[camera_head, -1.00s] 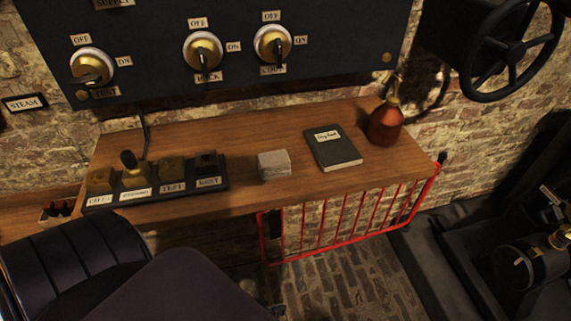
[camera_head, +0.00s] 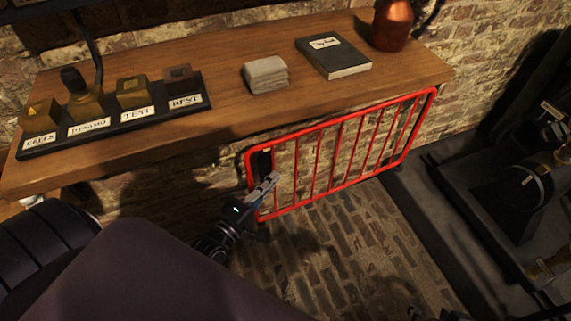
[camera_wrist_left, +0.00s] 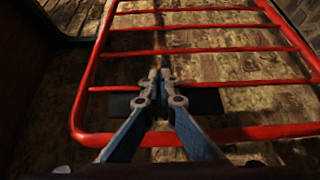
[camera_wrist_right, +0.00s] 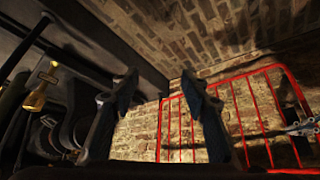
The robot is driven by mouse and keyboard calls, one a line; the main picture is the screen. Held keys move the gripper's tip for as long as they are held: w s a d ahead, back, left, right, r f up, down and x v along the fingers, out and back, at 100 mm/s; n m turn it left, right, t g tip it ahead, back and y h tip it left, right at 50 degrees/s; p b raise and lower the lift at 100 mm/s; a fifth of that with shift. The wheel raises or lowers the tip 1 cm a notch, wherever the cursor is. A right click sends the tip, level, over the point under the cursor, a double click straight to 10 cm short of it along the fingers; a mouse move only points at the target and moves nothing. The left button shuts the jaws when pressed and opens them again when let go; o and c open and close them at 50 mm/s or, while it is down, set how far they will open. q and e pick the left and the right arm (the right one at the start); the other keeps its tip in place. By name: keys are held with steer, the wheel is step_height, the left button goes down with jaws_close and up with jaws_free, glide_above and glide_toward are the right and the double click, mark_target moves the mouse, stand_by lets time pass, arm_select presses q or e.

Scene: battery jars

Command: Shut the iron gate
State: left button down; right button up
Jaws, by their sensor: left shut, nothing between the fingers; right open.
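The iron gate is a red barred frame (camera_head: 340,119) below the front of the wooden shelf in the head view. A black plate (camera_head: 262,163) sits at its left end. My left gripper (camera_head: 275,177) is shut and empty, its tips at that left end, in front of the plate. In the left wrist view the shut fingers (camera_wrist_left: 160,76) overlap the plate between red bars (camera_wrist_left: 250,133); contact cannot be told. My right gripper (camera_wrist_right: 160,82) is open and empty in the right wrist view, with the gate (camera_wrist_right: 248,74) beyond it to the right.
The wooden shelf (camera_head: 215,100) carries a labelled switch block (camera_head: 110,115), a grey folded cloth (camera_head: 265,75), a dark book (camera_head: 333,58) and a copper bottle (camera_head: 392,25). Dark machinery (camera_head: 510,190) stands at the right. Brick floor (camera_head: 350,250) lies open before the gate.

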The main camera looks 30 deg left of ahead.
arm_select(q)
steer(key=w+b, duration=0.1)
steer(key=w, duration=0.6)
steer(key=shift+w+d, duration=0.3)
steer(key=shift+d, duration=0.1)
arm_select(e)
steer(key=w+a+r+t+y, duration=0.1)
steer(key=w+a+r+t, duration=0.1)
steer(key=w+r+t, duration=0.2)
steer(key=w, duration=0.3)
steer(key=shift+a+r, duration=0.25)
steer(key=shift+r, duration=0.15)
